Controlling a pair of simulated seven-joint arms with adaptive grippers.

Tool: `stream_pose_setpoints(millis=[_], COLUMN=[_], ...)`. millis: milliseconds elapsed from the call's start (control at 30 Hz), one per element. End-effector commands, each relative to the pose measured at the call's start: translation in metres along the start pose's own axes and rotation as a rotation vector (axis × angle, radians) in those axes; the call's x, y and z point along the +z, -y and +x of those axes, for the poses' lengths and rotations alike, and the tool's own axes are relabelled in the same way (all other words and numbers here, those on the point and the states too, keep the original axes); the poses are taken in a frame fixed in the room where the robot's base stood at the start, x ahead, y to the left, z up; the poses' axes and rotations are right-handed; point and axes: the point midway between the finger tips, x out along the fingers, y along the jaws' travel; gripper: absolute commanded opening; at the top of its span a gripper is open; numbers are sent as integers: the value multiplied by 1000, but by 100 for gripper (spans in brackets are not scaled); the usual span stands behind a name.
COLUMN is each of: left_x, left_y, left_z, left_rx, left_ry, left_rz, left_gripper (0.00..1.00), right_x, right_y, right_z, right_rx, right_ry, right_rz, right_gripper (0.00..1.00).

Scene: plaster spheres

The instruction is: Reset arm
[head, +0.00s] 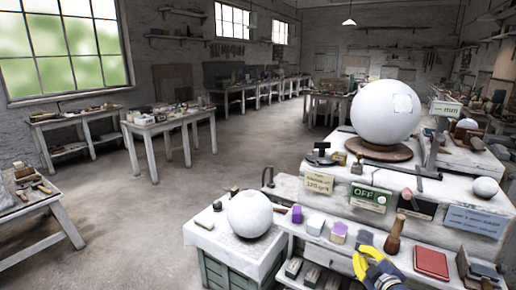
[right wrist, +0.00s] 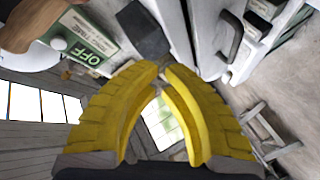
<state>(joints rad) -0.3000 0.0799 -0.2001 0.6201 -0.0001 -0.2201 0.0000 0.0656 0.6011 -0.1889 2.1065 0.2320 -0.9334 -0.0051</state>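My right gripper (head: 362,262), with yellow ribbed fingers, is at the lower middle right in the head view, in front of the bench's lower shelf. In the right wrist view its fingertips (right wrist: 163,72) lean close together with a narrow gap, and I see nothing held between them. My left gripper is not in view. A large white plaster sphere (head: 385,112) with a pale square patch rests on a brown round base on the bench top. A smaller white sphere (head: 250,214) sits on the lower stand to the left. A small white sphere (head: 485,187) lies at the right.
A green OFF sign (head: 370,197) stands on the bench edge and also shows in the right wrist view (right wrist: 88,40). Open floor (head: 240,160) lies left.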

Motion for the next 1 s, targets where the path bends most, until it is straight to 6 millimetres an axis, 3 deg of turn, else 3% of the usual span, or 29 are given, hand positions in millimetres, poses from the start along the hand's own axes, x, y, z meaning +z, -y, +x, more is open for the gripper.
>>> stream_pose_setpoints(millis=[33, 200, 400, 600, 1000], left_x=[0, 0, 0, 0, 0], left_y=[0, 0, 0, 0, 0], left_z=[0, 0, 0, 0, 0], left_rx=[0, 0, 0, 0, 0], left_ry=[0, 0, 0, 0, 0], left_rz=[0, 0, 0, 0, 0], left_gripper=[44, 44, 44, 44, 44], right_x=[10, 42, 77, 97, 120], right_y=[30, 102, 160, 185, 209], right_z=[-15, -72, -147, -200, -276], right_rx=[-26, -89, -148, -182, -227], right_ry=[40, 193, 383, 512, 696], right_rz=[7, 9, 8, 5, 0], right_gripper=[0, 0, 0, 0, 0])
